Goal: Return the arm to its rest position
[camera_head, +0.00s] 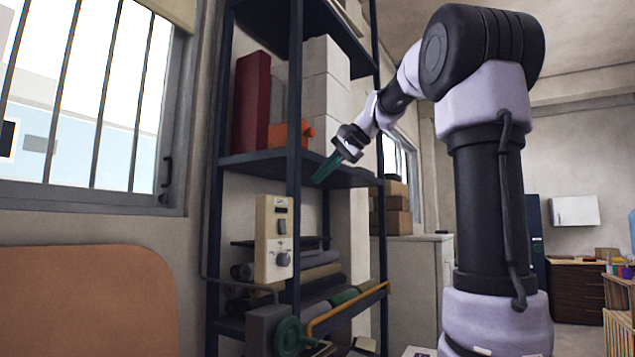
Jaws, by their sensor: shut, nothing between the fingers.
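My arm (482,180) rises at the right of the view and bends over at the top towards the left. My gripper (322,172) hangs at its end, pointing down and to the left, with green fingers. It is shut with nothing held. In the picture it lies over the edge of the middle shelf of a dark metal rack, and I cannot tell how far in front of the shelf it is.
The dark rack (294,165) holds a red binder (251,100), white boxes (325,80) and an orange object (284,134). A beige control box (273,238) and a green wheel (289,337) are at its front. A brown rounded panel (85,300) stands at the lower left. Cabinets stand behind.

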